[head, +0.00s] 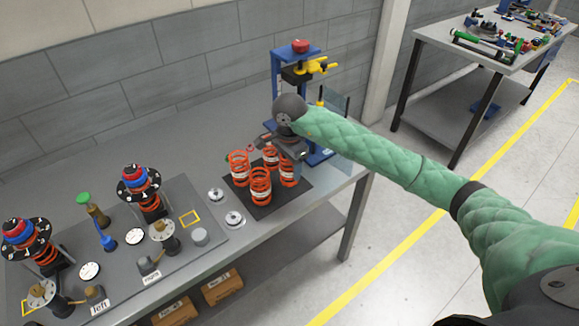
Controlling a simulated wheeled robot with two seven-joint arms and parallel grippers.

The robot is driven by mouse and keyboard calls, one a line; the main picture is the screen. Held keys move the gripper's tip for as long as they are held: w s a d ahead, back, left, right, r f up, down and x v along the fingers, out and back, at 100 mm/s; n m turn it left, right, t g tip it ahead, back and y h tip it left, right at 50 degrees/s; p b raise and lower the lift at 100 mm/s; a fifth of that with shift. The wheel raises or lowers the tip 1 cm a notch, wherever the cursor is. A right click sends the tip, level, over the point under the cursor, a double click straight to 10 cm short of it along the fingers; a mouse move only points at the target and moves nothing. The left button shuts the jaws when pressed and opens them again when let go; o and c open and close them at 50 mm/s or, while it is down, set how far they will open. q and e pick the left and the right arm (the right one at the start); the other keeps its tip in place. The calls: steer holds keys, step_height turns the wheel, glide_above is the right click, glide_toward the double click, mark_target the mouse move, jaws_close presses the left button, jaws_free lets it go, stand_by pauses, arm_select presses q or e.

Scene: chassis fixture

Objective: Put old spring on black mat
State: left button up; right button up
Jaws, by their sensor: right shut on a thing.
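The black mat (268,206) lies near the right end of the table. Several orange coil springs stand grouped on it: one at the left (238,168), one at the front (260,186), one at the back (270,157) and one at the right (288,173). My right gripper (277,150) reaches in from the right, just above the back and right springs. It is shut on an orange spring, with its fingers partly hidden by its own body; which of these two it holds is hard to tell. My left gripper is out of view.
A blue press (283,70) with a red knob stands behind my right gripper. A grey fixture board (190,245) with two strut assemblies, labels and small parts fills the left. Two metal discs lie left of the mat. Boxes sit on the lower shelf.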

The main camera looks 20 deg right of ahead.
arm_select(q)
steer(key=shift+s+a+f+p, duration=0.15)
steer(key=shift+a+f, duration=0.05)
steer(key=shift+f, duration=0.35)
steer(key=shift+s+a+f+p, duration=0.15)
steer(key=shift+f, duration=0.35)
arm_select(e)
steer(key=shift+f, duration=0.8)
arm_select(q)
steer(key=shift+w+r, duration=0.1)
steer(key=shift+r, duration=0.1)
arm_select(e)
steer(key=shift+f, duration=0.15)
steer(key=o, duration=1.3)
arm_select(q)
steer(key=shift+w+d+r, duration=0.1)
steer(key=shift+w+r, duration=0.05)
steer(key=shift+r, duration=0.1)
